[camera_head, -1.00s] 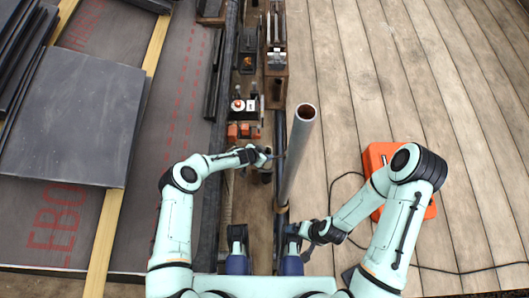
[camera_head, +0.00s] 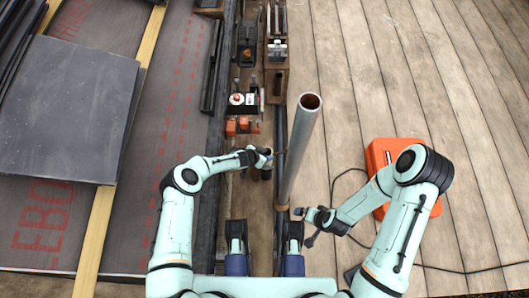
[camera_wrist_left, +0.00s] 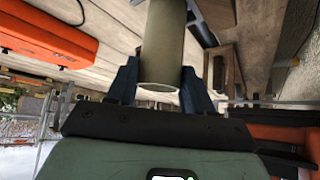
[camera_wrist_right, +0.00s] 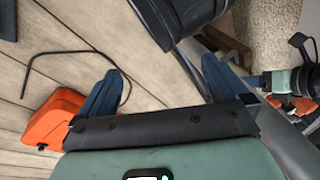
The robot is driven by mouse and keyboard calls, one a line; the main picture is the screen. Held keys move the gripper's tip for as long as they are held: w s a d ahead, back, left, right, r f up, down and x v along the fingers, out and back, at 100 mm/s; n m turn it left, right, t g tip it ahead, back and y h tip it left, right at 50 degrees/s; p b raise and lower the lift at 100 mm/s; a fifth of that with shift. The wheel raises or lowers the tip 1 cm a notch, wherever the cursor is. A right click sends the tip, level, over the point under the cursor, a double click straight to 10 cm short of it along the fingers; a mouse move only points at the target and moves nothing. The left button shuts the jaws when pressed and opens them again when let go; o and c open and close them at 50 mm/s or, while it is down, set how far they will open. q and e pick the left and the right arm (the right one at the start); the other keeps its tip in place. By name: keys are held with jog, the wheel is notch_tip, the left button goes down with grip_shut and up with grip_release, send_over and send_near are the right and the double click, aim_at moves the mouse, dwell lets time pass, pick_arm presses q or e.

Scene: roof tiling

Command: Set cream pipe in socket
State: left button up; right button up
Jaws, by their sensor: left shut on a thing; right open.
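A long pale pipe (camera_head: 299,150), taken to be the cream pipe, looks grey in the head view, with its open end toward the top. It looks olive-cream in the left wrist view (camera_wrist_left: 163,45), standing between the fingers with one end showing near them. My left gripper (camera_head: 274,154) is shut on it, reaching in from its left side. My right gripper (camera_head: 306,222) is open and empty, just right of the pipe's lower end. A tan ring shows at that lower end; I cannot tell whether it is the socket or whether the pipe is seated.
An orange case (camera_head: 383,160) lies on the deck at right, with a black cable around it. Dark slabs (camera_head: 70,105) lie at left. Small tools and orange blocks (camera_head: 240,126) sit in the narrow strip left of the pipe. The deck at upper right is clear.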

pick_arm(q)
jog(key=shift+f+b, duration=0.4)
jog(key=shift+f, duration=0.4)
notch_tip(320, 180, down, 4)
jog(key=shift+r+b, duration=0.25)
jog(key=shift+b, duration=0.75)
pick_arm(e)
jog(key=shift+g, duration=0.3)
jog(key=f, duration=0.1)
jog(key=d+f, duration=0.1)
jog(key=f, duration=0.1)
jog(key=s+f, duration=0.1)
jog(key=shift+d+f, duration=0.3)
jog(key=shift+d, duration=0.05)
pick_arm(q)
jog(key=shift+f, duration=0.1)
pick_arm(e)
jog(key=shift+r, duration=0.25)
pick_arm(q)
jog(key=o, duration=1.7)
jog(key=shift+c, duration=0.2)
jog(key=shift+o, duration=0.6)
jog(key=shift+a, duration=0.1)
